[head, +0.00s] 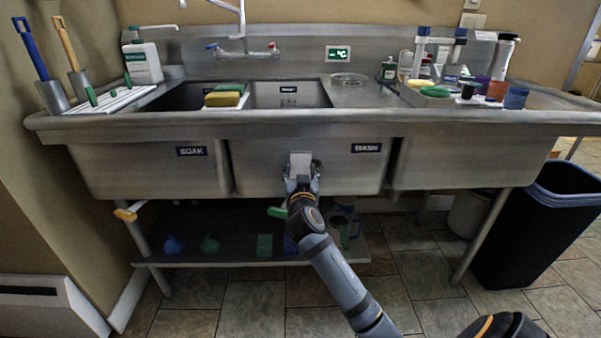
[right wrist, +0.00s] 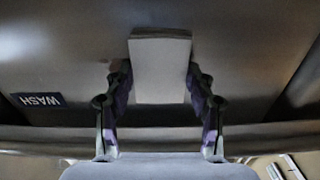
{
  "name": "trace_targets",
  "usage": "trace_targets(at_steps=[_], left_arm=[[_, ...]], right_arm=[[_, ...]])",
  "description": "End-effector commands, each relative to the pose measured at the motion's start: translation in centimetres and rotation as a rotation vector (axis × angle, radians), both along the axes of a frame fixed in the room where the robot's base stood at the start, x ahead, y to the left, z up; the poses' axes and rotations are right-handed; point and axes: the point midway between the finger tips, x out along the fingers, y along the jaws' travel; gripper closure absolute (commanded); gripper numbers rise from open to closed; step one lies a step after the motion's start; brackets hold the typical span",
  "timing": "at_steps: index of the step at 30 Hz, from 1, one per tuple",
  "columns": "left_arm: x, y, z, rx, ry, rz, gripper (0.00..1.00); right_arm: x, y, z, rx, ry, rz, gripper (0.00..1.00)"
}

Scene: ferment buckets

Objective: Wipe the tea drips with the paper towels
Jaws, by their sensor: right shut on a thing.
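A pale folded pad, which looks like the paper towels (head: 300,160), is in front of the sink's front wall in the head view. My right gripper (head: 302,178) is shut on it from below, and the pad sticks up beyond the fingertips. In the right wrist view the pad (right wrist: 160,65) stands between the two fingers of the gripper (right wrist: 160,88), against the dark steel of the sink. I cannot tell whether the pad touches the steel. I can make out no tea drips; the pad and gripper hide part of the wall. My left gripper is out of view.
The steel sink (head: 260,125) has a front labelled SOAK and WASH. Bottles and jars crowd the right drainboard. A lower shelf (head: 235,248) holds small items under the basins. A black bin (head: 535,225) stands at right.

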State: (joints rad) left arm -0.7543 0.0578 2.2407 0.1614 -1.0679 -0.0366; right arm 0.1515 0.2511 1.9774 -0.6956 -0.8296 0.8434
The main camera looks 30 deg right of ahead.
Motion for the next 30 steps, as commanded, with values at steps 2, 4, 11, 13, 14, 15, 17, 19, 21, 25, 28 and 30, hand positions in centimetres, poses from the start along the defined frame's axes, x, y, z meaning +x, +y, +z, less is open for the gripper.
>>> trace_targets(at_steps=[2,4,11,13,14,15,17,19,21,25,28,30], left_arm=[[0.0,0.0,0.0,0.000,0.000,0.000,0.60],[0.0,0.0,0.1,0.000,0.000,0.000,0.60],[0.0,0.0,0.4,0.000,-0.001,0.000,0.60],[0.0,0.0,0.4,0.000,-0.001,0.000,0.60],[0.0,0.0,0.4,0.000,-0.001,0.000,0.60],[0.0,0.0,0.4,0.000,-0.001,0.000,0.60],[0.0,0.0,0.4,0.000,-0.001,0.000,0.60],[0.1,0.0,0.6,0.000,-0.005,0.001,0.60],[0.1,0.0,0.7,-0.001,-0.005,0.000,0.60],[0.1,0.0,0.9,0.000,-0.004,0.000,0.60],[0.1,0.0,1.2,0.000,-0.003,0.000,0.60],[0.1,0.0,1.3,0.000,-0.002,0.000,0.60]], right_arm=[[-0.1,-0.1,0.0,-0.001,0.000,0.000,0.70],[-0.4,-0.6,0.1,-0.004,0.000,0.000,0.70],[-1.7,-2.5,0.1,-0.005,0.001,0.000,0.70],[-2.0,-2.8,0.1,-0.004,0.000,0.001,0.70],[-2.0,-2.9,0.1,-0.003,-0.001,0.001,0.70],[-2.1,-2.9,0.1,-0.001,-0.001,0.001,0.70],[-2.1,-3.0,0.0,0.000,-0.001,0.001,0.70],[-2.1,-3.0,0.0,0.000,0.000,0.001,0.70],[-2.3,-3.5,0.1,-0.004,0.001,0.000,0.70],[-3.0,-4.7,0.1,-0.006,0.003,0.000,0.70],[-3.4,-5.6,0.1,-0.005,0.003,0.000,0.70],[-3.6,-6.0,0.1,-0.003,0.002,0.000,0.70]])
